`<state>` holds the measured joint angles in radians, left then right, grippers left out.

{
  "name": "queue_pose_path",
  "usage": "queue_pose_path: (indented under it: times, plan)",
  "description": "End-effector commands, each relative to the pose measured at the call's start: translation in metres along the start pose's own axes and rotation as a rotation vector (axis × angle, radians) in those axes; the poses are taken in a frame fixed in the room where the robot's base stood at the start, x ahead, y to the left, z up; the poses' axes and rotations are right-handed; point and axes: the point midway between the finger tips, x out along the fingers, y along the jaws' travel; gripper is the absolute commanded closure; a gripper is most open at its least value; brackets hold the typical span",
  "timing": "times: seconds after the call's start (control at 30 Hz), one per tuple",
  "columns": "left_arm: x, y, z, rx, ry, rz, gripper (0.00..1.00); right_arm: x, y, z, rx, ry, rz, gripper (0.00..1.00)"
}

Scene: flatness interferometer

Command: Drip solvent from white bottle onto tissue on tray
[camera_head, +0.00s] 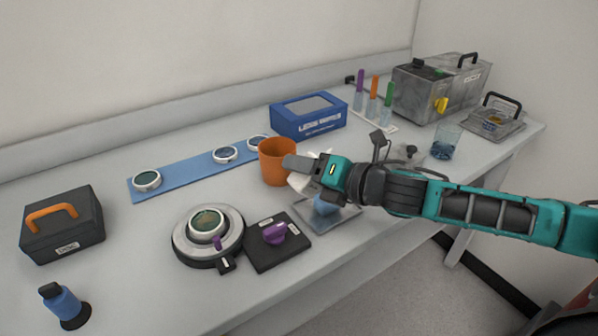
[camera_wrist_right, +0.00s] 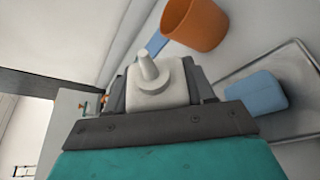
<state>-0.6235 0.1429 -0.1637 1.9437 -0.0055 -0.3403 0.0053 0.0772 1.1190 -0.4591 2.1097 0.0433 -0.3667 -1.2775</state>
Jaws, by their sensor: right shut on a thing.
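My right gripper (camera_head: 304,170) is shut on the white bottle (camera_head: 299,184). In the head view the gripper hides much of the bottle. In the right wrist view the bottle (camera_wrist_right: 157,86) sits between the fingers with its narrow nozzle showing. A shallow grey tray (camera_head: 341,221) lies on the bench below the gripper, and its rim shows in the wrist view (camera_wrist_right: 287,50). A blue folded tissue (camera_head: 325,207) lies on the tray and also shows in the wrist view (camera_wrist_right: 255,93). The bottle is apart from the tissue. My left gripper is not in view.
An orange cup (camera_head: 275,163) stands close behind the bottle. A black plate with a purple knob (camera_head: 274,234) and a round stage (camera_head: 180,240) are left of the tray. A blue wipes box (camera_head: 308,117) is behind. A glass beaker (camera_head: 445,142) stands beyond my right arm.

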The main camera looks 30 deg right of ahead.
Motion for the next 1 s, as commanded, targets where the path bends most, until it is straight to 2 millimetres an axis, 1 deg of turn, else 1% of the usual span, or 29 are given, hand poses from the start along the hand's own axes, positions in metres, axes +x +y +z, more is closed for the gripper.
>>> queue_pose_path:
  times: [0.03,0.2,0.33,0.5,0.7,1.0]
  plan:
    - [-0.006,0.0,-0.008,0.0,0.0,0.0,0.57,-0.004,0.006,0.009,-0.048,-0.001,-0.018,0.79]
    - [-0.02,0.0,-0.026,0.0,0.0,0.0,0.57,-0.012,0.011,0.03,-0.277,-0.002,-0.112,0.79]
    - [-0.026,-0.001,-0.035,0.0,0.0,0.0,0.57,-0.018,0.011,0.043,-0.461,-0.002,-0.19,0.79]
    - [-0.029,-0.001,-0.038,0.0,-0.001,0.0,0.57,-0.023,0.011,0.056,-0.648,-0.002,-0.266,0.79]
    - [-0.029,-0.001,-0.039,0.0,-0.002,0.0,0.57,-0.026,0.009,0.063,-0.751,-0.001,-0.31,0.79]
    - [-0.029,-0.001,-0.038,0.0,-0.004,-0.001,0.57,-0.026,0.009,0.064,-0.761,-0.001,-0.314,0.79]
